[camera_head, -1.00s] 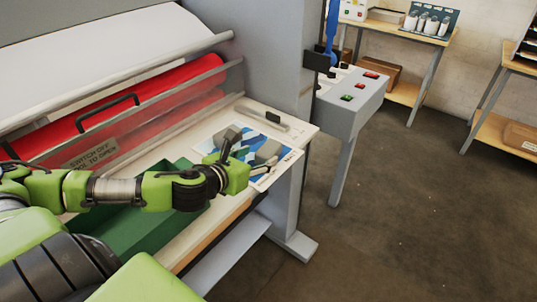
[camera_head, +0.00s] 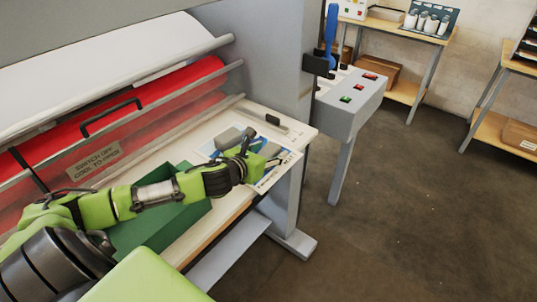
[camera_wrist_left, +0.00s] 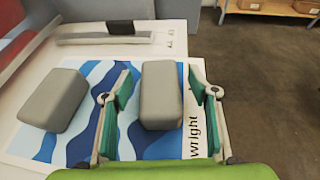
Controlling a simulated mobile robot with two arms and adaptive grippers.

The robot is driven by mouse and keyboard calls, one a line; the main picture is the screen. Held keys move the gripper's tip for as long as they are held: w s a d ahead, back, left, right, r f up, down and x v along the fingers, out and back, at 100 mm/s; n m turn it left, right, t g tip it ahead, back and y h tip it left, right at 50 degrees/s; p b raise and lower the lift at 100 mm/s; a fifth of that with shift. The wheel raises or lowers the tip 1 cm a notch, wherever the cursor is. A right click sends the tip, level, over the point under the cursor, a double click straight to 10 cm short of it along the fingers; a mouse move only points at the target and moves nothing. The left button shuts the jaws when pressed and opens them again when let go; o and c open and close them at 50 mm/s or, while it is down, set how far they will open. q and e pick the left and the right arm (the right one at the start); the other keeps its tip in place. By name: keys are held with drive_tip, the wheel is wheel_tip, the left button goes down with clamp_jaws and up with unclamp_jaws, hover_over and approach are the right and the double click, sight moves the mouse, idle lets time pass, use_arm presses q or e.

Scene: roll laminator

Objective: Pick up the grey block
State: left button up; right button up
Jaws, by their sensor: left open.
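Two smooth grey blocks lie on a blue-and-white wavy printed sheet. In the left wrist view, one block (camera_wrist_left: 161,95) is between the fingers of my left gripper (camera_wrist_left: 160,82), with a gap on each side. The other grey block (camera_wrist_left: 52,100) lies tilted to the left, outside the fingers. My left gripper is open and holds nothing. In the head view, the left gripper (camera_head: 272,160) is over the sheet (camera_head: 284,172) near the table's right end. One grey block (camera_head: 229,137) shows behind it; the other is mostly hidden by the gripper. My right gripper is out of view.
A green open box (camera_head: 175,232) stands on the table under my left arm. The laminator's red roller (camera_head: 150,108) is behind. A flat bar with a black grip (camera_wrist_left: 108,37) lies beyond the sheet. A control panel (camera_head: 350,100) stands to the right.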

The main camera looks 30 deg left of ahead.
use_arm(q)
clamp_jaws()
drive_tip(key=shift+r, duration=0.2)
